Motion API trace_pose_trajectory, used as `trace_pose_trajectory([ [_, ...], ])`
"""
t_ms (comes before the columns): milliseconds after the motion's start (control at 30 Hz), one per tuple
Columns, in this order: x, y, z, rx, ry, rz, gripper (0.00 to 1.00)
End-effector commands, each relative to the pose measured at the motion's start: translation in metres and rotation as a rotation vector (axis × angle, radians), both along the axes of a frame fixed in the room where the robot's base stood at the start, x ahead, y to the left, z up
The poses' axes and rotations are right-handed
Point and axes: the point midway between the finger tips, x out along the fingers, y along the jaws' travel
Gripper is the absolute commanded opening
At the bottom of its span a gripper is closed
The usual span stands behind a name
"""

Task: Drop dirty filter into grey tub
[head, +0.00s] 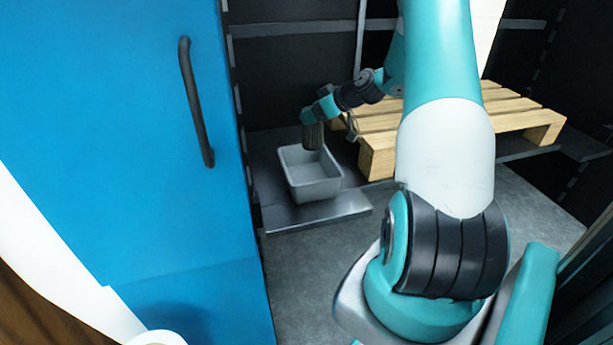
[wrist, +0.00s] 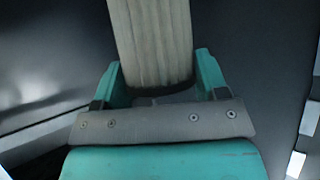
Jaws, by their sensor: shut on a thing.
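In the wrist view the filter (wrist: 152,40) is beige and ribbed, and sits between the two teal fingers. My gripper (wrist: 159,75) is shut on it. The tub's visible inside looks empty.
A wooden pallet (head: 460,125) lies close to the right of the tub. A blue door or panel (head: 110,130) with a black handle (head: 195,100) stands at the left. The metal shelf (head: 325,212) has bare room in front of the tub.

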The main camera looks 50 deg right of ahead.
Motion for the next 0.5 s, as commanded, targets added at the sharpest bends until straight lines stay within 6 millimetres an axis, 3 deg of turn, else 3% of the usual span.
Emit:
trace_pose_trajectory([
  [300,0.000,0.000,-0.042,0.001,0.000,-0.002,0.29],
  [500,-0.001,-0.002,-0.048,-0.001,0.000,-0.004,0.29],
])
